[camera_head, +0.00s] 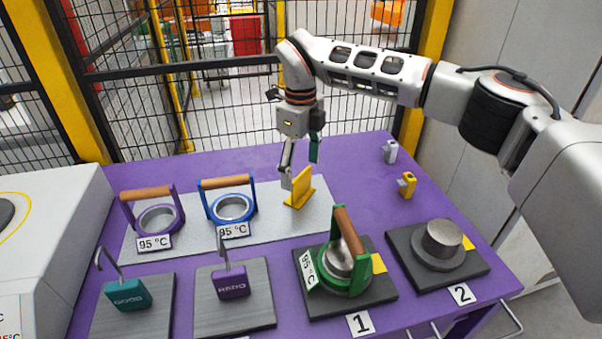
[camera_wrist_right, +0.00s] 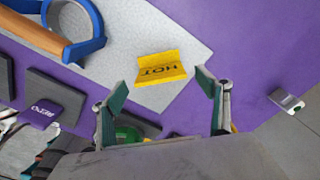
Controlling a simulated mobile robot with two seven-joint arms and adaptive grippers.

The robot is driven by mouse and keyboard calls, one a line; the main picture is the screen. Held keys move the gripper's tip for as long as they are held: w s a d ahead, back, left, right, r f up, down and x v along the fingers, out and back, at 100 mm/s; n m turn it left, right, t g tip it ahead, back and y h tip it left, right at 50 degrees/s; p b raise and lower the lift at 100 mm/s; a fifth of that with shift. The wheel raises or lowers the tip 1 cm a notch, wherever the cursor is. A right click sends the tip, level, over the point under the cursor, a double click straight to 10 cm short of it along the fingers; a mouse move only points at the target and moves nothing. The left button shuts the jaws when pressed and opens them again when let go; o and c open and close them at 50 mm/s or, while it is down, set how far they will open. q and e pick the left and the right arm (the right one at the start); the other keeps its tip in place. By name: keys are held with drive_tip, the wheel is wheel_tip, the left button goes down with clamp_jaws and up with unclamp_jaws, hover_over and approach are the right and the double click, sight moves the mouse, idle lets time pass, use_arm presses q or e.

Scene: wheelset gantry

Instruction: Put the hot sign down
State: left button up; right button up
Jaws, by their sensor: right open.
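The hot sign is a yellow folded sign (camera_head: 300,188) standing on the light grey mat (camera_head: 270,232) on the purple table. In the right wrist view the yellow sign (camera_wrist_right: 160,68) shows the word HOT upside down. My right gripper (camera_head: 300,163) is open, just above and beside the sign in the head view. In the wrist view the right gripper's fingertips (camera_wrist_right: 162,82) are spread to either side of the sign, with a gap to each. My left gripper is not in view.
Purple (camera_head: 155,219) and blue (camera_head: 230,204) handled rings stand left on the mat. A green one (camera_head: 347,265) sits on pad 1; a metal cylinder (camera_head: 441,239) on pad 2. GOOD (camera_head: 128,294) and REDO (camera_head: 231,283) blocks stand in front. Small grey (camera_head: 390,152) and yellow (camera_head: 407,186) items stand right.

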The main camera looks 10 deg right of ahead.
sight(301, 174)
wheel_tip(301, 174, up, 10)
drive_tip(key=p, duration=0.1)
drive_tip(key=shift+s, duration=0.15)
idle(0.4)
